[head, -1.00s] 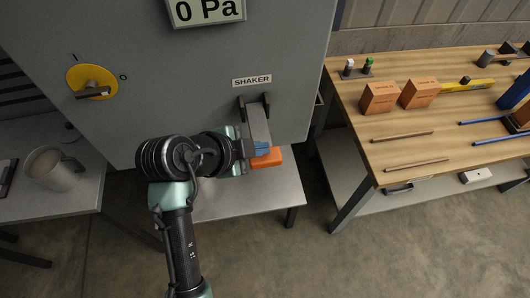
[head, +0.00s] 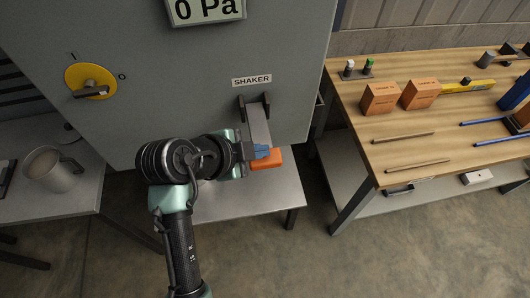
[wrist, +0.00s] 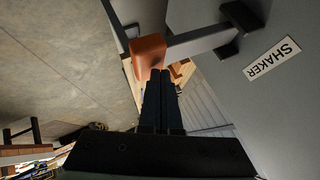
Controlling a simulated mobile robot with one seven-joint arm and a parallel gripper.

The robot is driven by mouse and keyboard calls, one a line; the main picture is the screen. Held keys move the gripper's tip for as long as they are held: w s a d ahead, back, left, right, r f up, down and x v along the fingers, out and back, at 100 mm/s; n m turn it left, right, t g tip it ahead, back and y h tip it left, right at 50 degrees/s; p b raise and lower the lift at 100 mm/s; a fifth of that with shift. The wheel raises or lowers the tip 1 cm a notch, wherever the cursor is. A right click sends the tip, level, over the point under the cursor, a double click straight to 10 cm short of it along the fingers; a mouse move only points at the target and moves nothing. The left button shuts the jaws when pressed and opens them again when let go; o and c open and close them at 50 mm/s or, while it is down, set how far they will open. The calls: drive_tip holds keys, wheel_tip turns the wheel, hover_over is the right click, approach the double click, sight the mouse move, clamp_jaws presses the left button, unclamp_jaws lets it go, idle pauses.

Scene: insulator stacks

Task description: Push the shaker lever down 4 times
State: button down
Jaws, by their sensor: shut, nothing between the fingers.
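The shaker lever is a grey bar (head: 257,125) with an orange end (head: 266,159), hinged on a dark bracket under the SHAKER label (head: 252,80) on the grey cabinet. In the head view the bar hangs out and downward from the bracket. My gripper (head: 267,152) is shut with nothing in it, its blue fingertips at the orange end. In the wrist view the shut fingers (wrist: 163,80) point at the lever's orange end (wrist: 148,52). Whether they touch it is hard to tell.
The cabinet carries a yellow rotary switch (head: 91,81) and a display reading 0 Pa (head: 206,10). A metal mug (head: 54,170) stands on the left table. A wooden workbench (head: 425,115) with orange boxes and rods is at the right. Floor between is clear.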

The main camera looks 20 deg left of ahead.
sight(255, 164)
drive_tip(key=shift+f+b, duration=1.95)
drive_tip(key=shift+f, duration=0.4)
idle(1.3)
idle(0.5)
drive_tip(key=shift+r+p, duration=2.2)
drive_tip(key=shift+r, duration=1)
drive_tip(key=shift+w+r+p, duration=0.1)
drive_tip(key=shift+r+p, duration=1.75)
drive_tip(key=shift+r, duration=0.65)
